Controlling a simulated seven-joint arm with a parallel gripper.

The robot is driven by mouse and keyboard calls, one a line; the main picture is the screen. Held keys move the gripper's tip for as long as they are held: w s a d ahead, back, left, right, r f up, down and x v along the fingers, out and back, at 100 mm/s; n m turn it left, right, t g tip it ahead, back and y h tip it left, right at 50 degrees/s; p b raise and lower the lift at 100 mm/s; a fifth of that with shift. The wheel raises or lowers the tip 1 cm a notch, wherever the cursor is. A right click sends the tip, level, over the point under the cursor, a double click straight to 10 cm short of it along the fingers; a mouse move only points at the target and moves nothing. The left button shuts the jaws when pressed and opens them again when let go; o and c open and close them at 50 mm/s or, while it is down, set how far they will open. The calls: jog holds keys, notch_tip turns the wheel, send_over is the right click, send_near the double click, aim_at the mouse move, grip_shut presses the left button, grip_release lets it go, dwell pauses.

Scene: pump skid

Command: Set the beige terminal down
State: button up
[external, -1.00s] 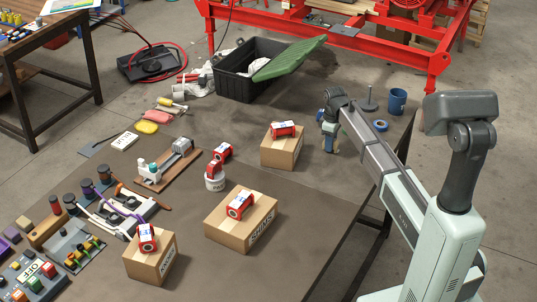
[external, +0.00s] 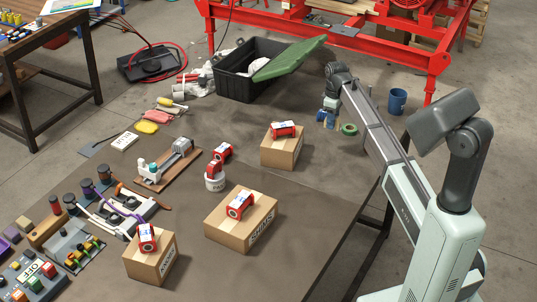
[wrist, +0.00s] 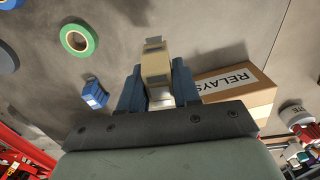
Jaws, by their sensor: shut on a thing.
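The beige terminal (wrist: 155,68) is between the blue fingers of my gripper (wrist: 157,88) in the wrist view, with its grey end sticking out past the fingertips. My gripper is shut on it. In the external view my gripper (external: 329,118) is over the far right part of the brown table (external: 300,195), behind and right of the RELAYS box (external: 281,150). The terminal is too small to make out there. I cannot tell whether it touches the table.
A green tape roll (wrist: 78,40) and a small blue block (wrist: 94,94) lie near my gripper. The RELAYS box (wrist: 262,86) stands close on the other side, with a red part (external: 284,129) on top. A blue cup (external: 397,100) stands further right. Bare tabletop shows ahead of the fingers.

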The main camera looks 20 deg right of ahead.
notch_tip(320, 180, up, 11)
jog(key=shift+w+r, duration=0.1)
jog(key=s+a+n, duration=0.1)
jog(key=s+a, duration=0.2)
jog(key=a, duration=0.6)
jog(key=s+a+n, duration=0.1)
jog(key=s+a, duration=0.2)
jog(key=a, duration=0.6)
jog(key=n, duration=0.6)
send_over(203, 272)
notch_tip(203, 272, down, 10)
jog(key=shift+f, duration=5.55)
